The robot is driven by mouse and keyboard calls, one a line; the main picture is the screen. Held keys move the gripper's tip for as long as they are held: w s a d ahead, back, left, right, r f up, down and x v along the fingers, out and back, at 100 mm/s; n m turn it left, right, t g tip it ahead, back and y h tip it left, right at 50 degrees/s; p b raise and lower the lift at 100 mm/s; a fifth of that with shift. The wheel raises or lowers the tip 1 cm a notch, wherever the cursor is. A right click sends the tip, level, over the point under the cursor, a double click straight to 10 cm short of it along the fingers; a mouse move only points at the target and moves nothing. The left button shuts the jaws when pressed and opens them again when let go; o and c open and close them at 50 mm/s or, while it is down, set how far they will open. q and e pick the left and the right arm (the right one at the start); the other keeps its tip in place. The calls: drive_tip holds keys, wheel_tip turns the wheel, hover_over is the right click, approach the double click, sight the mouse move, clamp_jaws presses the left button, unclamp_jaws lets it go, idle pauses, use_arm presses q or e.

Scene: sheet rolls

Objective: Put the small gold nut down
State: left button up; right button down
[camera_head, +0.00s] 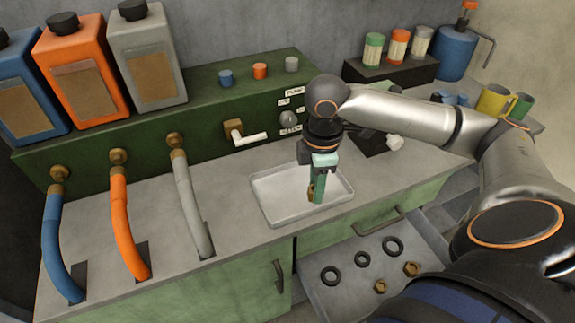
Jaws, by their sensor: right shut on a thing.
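My right gripper (315,193) reaches in from the right and points down over the white tray (272,205) on the counter. It is shut on the small gold nut (310,195), which shows at the left side of its green fingers, partly hidden by them. The nut is over the tray; I cannot tell whether it touches the tray floor. No other thing is visible in the tray. My left gripper is not in view.
An open drawer (340,295) below holds several black rings (362,259) and two gold nuts (412,269). Blue, orange and grey hoses (128,225) stand left of the tray. A white-handled tap (248,137) is behind it. Mugs (495,100) stand at the right.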

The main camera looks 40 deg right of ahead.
drive_tip(key=w+a+f, duration=0.1)
drive_tip(key=w+f, duration=0.2)
drive_tip(key=w, duration=0.4)
hover_over(275, 199)
drive_tip(key=f, duration=0.6)
drive_tip(key=shift+s+d+b, duration=0.1)
drive_tip(key=shift+s+b, duration=0.15)
drive_tip(key=shift+b, duration=0.1)
drive_tip(key=shift+w+f, duration=0.25)
drive_tip(key=shift+f, duration=1.6)
drive_tip(key=shift+f, duration=0.1)
drive_tip(key=c, duration=0.5)
unclamp_jaws()
drive_tip(key=shift+c, duration=0.2)
wheel_tip(275, 199, up, 12)
